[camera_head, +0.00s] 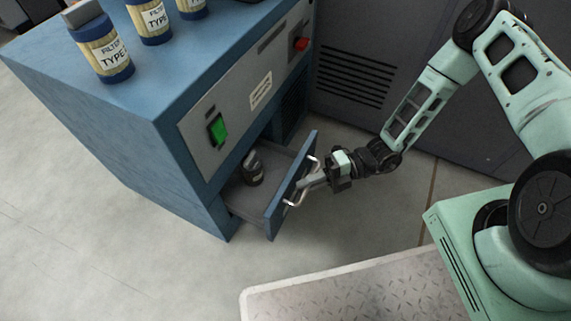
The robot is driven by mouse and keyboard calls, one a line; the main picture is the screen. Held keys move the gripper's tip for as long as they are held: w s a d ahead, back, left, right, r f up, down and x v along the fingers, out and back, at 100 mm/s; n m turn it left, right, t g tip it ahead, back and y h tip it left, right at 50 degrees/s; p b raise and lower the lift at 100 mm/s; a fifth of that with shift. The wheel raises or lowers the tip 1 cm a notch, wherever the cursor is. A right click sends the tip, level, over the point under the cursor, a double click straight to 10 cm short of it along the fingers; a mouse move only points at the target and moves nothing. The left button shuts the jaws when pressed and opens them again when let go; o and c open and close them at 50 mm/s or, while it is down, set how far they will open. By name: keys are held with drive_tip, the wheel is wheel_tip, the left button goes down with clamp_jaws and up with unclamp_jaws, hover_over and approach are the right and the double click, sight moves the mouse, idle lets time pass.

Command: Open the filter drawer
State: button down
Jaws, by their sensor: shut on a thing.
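The filter drawer (290,186) stands pulled out from the lower front of a blue cabinet (110,110). A small dark canister with a pale label (252,168) is inside the drawer, toward its back. The drawer's front carries a metal bar handle (292,201). My gripper (314,180) is shut on this handle, reaching in from the right. The fingertips partly cover the handle's middle, so the exact contact is hard to see.
Several labelled filter canisters (104,54) stand on the cabinet top. A green switch (218,129) and a red knob (301,44) are on the panel above the drawer. A grey vented cabinet (350,80) stands behind. Bare floor (340,235) lies in front of the drawer.

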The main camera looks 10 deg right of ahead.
drive_tip(key=s+d+p, duration=0.2)
drive_tip(key=s+d, duration=0.2)
drive_tip(key=d, duration=0.2)
drive_tip(key=shift+s, duration=0.35)
drive_tip(key=shift+d, duration=0.1)
drive_tip(key=c, duration=1.5)
unclamp_jaws()
drive_tip(key=w+d+r+p, duration=0.1)
drive_tip(key=d+p, duration=0.1)
drive_tip(key=d, duration=0.6)
drive_tip(key=w+d+r+p, duration=0.1)
drive_tip(key=d+p, duration=0.1)
drive_tip(key=d, duration=0.7)
drive_tip(key=shift+w+r, duration=0.15)
drive_tip(key=shift+r, duration=0.1)
